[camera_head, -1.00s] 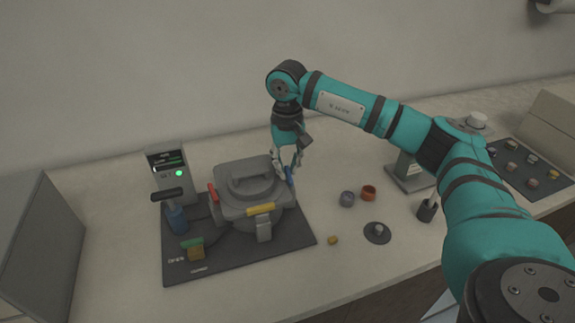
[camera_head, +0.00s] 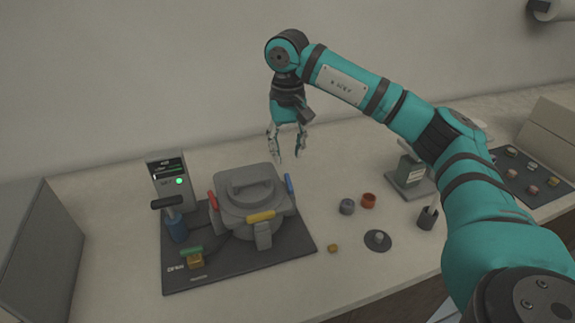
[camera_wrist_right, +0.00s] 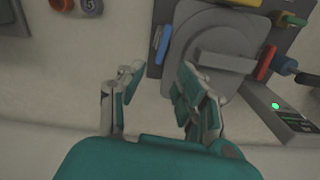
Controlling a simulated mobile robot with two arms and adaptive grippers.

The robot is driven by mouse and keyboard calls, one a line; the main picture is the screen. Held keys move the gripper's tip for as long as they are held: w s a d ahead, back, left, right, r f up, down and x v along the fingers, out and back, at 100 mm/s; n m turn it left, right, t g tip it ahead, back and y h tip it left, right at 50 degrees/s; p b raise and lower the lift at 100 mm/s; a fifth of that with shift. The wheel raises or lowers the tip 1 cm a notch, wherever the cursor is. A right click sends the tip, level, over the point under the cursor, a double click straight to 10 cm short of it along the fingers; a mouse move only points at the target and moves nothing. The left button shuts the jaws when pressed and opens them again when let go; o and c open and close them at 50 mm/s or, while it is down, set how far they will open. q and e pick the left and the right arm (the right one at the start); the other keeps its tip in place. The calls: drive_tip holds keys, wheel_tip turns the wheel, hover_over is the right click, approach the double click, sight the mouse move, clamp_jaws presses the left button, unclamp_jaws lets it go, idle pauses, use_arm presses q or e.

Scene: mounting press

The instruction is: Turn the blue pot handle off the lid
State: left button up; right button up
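The pot (camera_head: 248,192) is a grey vessel with a lid and a raised bar on top. The blue pot handle (camera_head: 289,184) is at the pot's right rim, slanted along the edge of the lid; it also shows in the right wrist view (camera_wrist_right: 164,45). A red handle (camera_head: 212,200) is at the left and a yellow handle (camera_head: 261,216) lies at the front. My right gripper (camera_head: 286,158) is open and empty, above and behind the blue handle, apart from it. In the wrist view its fingers (camera_wrist_right: 160,76) are spread. My left gripper is not in view.
The pot stands on a dark mat (camera_head: 228,272) with a blue pump with a black handle (camera_head: 177,226) and a green-handled part (camera_head: 193,257). A display box (camera_head: 166,178) stands behind. Small cups (camera_head: 347,207) and a dark disc (camera_head: 378,241) lie to the right.

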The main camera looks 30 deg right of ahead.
drive_tip(key=shift+r, duration=2.4)
